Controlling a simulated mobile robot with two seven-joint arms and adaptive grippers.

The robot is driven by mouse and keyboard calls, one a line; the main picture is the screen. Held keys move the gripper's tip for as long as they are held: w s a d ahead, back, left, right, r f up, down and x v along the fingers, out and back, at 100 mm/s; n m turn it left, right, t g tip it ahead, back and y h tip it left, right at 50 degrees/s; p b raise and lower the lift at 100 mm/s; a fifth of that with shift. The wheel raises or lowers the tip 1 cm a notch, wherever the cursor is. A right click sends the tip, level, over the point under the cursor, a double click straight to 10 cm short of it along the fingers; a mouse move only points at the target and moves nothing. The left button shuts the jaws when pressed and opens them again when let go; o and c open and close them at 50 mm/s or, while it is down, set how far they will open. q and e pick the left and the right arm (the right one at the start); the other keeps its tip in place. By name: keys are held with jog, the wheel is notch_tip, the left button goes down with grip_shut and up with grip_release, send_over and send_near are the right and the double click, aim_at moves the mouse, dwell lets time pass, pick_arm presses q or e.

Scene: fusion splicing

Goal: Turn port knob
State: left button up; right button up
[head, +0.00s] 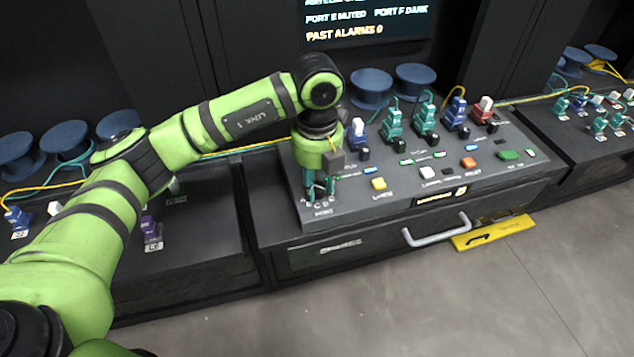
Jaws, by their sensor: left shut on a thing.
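My left gripper (320,190) points down at the left front corner of the central console (400,192). It is shut on the port knob, which is largely hidden between the fingers, so its pointer cannot be read. White letters and the label "PORT" (324,211) show on the panel just in front of the fingers. My green left arm reaches across the left of the view. My right gripper is not in view.
Yellow (378,184), white (427,173), orange (468,163) and green (509,155) buttons lie right of the gripper. Several coloured connectors stand behind them, with blue spools (371,84) at the back. A screen (366,20) hangs above.

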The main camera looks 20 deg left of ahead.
aim_at(317, 186)
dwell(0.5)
pick_arm(q)
jog(key=o, duration=1.1)
jog(key=shift+o, duration=0.2)
notch_tip(317, 186, up, 12)
